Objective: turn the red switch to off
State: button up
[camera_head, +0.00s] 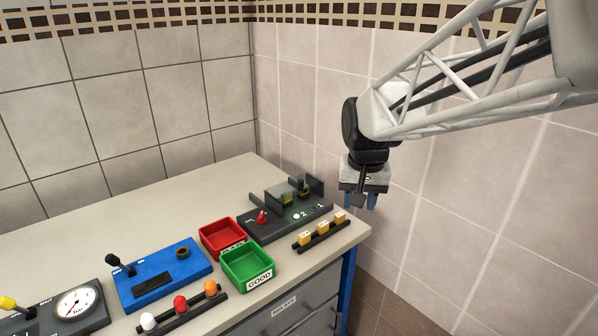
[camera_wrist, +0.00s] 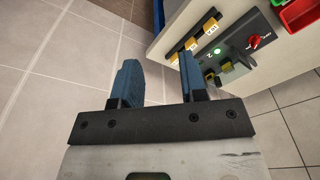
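The red switch (camera_head: 262,217) is a small red knob on the left part of a dark grey panel (camera_head: 262,231) at the right end of the bench. It also shows in the wrist view (camera_wrist: 254,41), near the top right. Small white lettering sits beside it, too small to read for certain. My gripper (camera_head: 366,200) hangs fingers down, to the right of the panel and past the bench's right edge, apart from the switch. In the wrist view its blue fingers (camera_wrist: 160,78) stand apart with nothing between them.
Clear-walled slots (camera_head: 290,193) and a lit round lamp (camera_wrist: 217,50) are on the same panel. Yellow blocks (camera_head: 323,228) stand on a rack in front. Red (camera_head: 222,251) and green (camera_head: 232,278) bins and a blue lever box (camera_head: 195,262) lie left. Tiled walls stand behind.

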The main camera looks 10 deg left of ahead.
jog(key=w+a+f, duration=0.5)
jog(key=w+a, duration=0.7)
jog(key=w, duration=0.1)
jog(key=g, duration=0.1)
send_over(261, 215)
notch_tip(261, 215, down, 9)
jog(key=shift+w, duration=0.1)
jog(key=shift+f, duration=0.1)
jog(key=shift+f, duration=3.8)
grip_shut()
